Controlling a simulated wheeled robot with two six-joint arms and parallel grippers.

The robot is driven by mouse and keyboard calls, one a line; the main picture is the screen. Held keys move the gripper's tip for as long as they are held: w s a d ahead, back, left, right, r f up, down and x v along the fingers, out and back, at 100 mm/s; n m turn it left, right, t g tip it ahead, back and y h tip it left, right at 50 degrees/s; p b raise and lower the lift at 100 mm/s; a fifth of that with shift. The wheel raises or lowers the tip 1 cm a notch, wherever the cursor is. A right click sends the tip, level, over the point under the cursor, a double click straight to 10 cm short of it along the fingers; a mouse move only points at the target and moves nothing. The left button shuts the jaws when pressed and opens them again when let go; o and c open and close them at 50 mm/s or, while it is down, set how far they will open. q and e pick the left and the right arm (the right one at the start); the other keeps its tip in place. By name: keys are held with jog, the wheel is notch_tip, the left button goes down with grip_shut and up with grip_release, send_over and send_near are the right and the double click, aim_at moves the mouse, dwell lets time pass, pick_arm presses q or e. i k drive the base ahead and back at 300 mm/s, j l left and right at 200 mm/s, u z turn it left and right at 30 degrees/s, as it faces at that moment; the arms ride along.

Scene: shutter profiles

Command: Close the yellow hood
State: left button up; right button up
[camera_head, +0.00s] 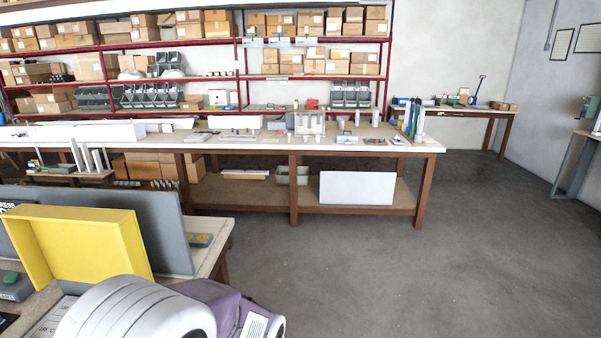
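The yellow hood (95,247) stands raised on the near-left bench, its open inner side with raised rims facing me and tilted upward. A grey panel (165,228) stands upright directly behind it. A white and purple rounded body, which looks like part of my own arm, is at the bottom of the picture and covers the bench just in front of the hood. Neither of my gripper's fingertips shows in this view.
The near-left bench (218,236) carries a green-topped box (13,284) beside the hood. A long workbench (360,147) with many small items runs across the middle, before red shelves (250,40) of cartons. The grey floor (440,270) at the right is clear.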

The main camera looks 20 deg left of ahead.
aim_at(86, 245)
jog(key=i+u, duration=0.25)
jog(key=u, duration=0.2)
jog(key=i+u, duration=0.25)
jog(key=u, duration=0.2)
jog(key=i+u, duration=0.25)
jog(key=u, duration=0.2)
jog(key=i+l+u, duration=0.2)
jog(key=u, duration=0.25)
jog(key=i+l+u, duration=0.2)
jog(key=u, duration=0.25)
jog(key=i+l+u, duration=0.1)
jog(key=l+u, duration=0.35)
jog(key=i+l+u, duration=0.1)
jog(key=l+u, duration=0.15)
jog(key=u, duration=0.2)
jog(key=l+u, duration=0.45)
jog(key=i+l+u, duration=0.1)
jog(key=l+u, duration=0.35)
jog(key=i+j, duration=0.25)
